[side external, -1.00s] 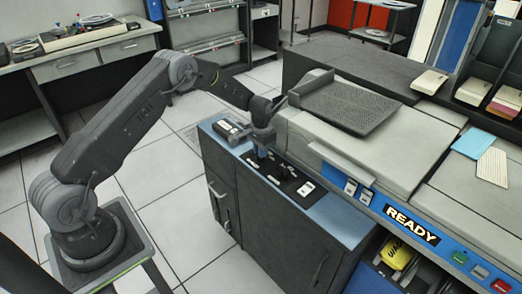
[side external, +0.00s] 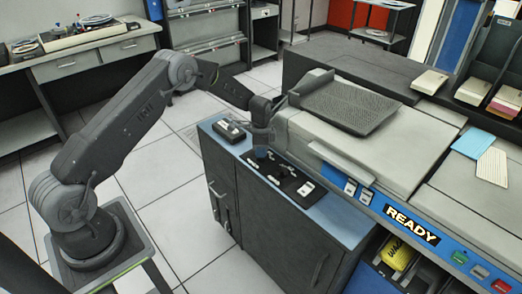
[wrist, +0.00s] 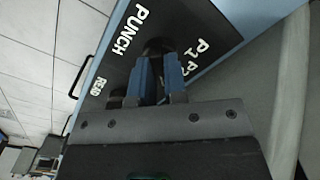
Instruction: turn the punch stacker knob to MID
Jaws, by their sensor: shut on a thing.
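The black control panel (side external: 270,178) lies on the blue top of the cabinet, below my gripper (side external: 262,152). In the wrist view the panel (wrist: 190,25) carries white labels PUNCH, READ, P1 and what looks like P2. My gripper (wrist: 160,80) points down at the panel with its two blue fingers shut on a dark knob (wrist: 156,46), between the PUNCH and P1 labels. The fingers hide most of the knob, and its pointer cannot be seen. No MID mark is readable in either view.
A small black device (side external: 230,130) stands on the cabinet top left of my gripper. The grey card machine (side external: 375,140) with a READY sign (side external: 411,224) rises close on the right. White tiled floor (side external: 150,180) lies open to the left.

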